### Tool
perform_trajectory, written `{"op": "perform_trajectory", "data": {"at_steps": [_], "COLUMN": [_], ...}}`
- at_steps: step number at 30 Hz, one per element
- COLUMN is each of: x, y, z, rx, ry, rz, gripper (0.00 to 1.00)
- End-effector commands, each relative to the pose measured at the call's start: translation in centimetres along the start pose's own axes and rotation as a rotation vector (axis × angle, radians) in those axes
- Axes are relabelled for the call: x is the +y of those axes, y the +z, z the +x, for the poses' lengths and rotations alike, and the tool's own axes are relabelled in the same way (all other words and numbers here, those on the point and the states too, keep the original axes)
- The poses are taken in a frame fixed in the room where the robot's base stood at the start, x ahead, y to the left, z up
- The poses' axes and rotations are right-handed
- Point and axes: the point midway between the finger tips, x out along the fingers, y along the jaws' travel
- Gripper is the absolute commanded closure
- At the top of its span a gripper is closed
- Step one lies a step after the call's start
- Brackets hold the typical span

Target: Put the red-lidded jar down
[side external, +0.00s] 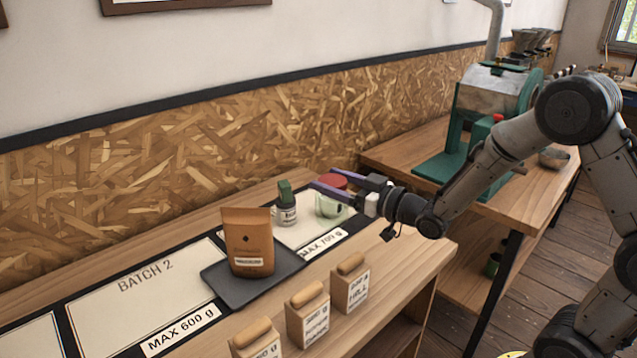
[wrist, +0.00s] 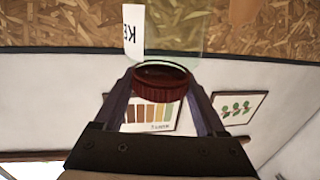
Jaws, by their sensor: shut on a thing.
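The red-lidded jar (side external: 331,206) is clear glass with a dark red lid, over the right-hand mat panel in the side view. My gripper (side external: 323,178) reaches in from the right, its two fingers on either side of the jar at lid height. In the wrist view my gripper (wrist: 162,85) is shut on the red-lidded jar (wrist: 180,35), with the ribbed lid between the fingers and a white label on the glass. The jar looks upright. I cannot tell whether its base touches the mat.
A small green-topped jar (side external: 286,208) stands just left of the held jar. A brown coffee bag (side external: 247,243) stands on a dark tray (side external: 226,288). Several labelled wooden-topped blocks (side external: 350,288) line the front.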

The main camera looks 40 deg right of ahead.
Motion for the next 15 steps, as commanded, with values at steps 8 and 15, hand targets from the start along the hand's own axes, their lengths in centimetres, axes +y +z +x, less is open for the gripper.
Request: {"op": "perform_trajectory", "data": {"at_steps": [8, 15], "x": [-0.2, -1.8], "y": [-0.6, -3.2], "z": [-1.1, -0.3], "rx": [0.002, 0.011], "ry": [0.0, -0.091], "rz": [0.0, -0.005], "gripper": [1.0, 1.0]}}
